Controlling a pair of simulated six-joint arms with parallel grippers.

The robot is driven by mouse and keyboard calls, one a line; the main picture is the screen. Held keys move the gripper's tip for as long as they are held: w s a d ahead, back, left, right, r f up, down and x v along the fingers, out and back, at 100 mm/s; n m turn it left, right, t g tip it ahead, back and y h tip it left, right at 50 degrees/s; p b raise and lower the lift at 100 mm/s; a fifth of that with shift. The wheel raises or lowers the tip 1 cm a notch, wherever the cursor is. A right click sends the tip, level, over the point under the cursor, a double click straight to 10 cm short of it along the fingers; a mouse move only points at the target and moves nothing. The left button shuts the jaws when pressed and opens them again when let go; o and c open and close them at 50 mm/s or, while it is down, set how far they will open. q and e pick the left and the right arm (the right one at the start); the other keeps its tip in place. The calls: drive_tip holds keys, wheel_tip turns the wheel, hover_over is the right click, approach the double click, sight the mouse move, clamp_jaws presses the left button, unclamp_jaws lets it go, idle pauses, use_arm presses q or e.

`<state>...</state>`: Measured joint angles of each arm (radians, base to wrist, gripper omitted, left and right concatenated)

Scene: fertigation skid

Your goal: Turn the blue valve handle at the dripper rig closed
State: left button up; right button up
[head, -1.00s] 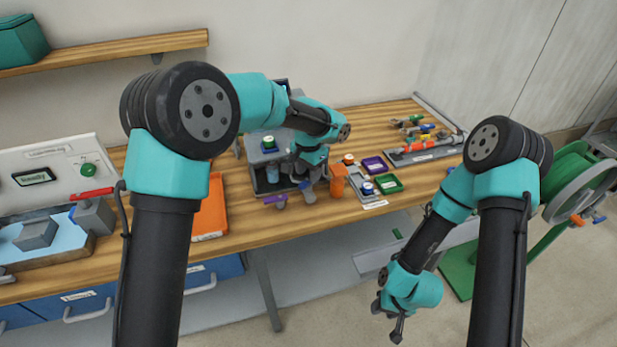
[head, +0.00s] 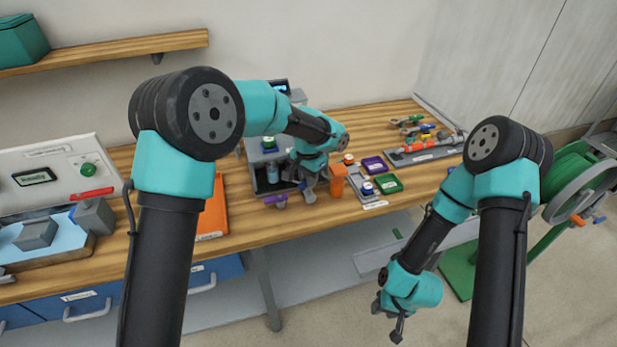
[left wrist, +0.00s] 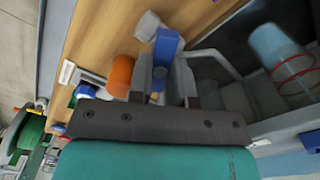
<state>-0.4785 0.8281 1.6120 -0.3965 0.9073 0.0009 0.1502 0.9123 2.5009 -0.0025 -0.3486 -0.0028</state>
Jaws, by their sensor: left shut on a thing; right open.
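The blue valve handle (left wrist: 165,45) shows in the left wrist view, standing out from between the jaws of my left gripper (left wrist: 166,88). The jaws are shut on it, with a finger on each side. In the head view my left gripper (head: 308,190) is at the front right of the grey dripper rig (head: 259,182); the arm and fingers hide the blue handle there. My right gripper (head: 388,322) is open and empty, low in front of the bench, away from the rig.
An orange cylinder (head: 338,180) stands close beside my left gripper; it also shows in the left wrist view (left wrist: 121,75). A purple handle (head: 275,200) is at the rig's front. Small trays (head: 388,184) lie to the right, and an orange tray (head: 212,215) to the left.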

use_arm(q)
drive_tip(key=shift+m, duration=0.3)
clamp_jaws()
drive_tip(key=shift+m, duration=2.7)
drive_tip(key=o, duration=0.8)
unclamp_jaws()
wheel_tip(320, 180, up, 17)
drive_tip(key=shift+r, duration=0.2)
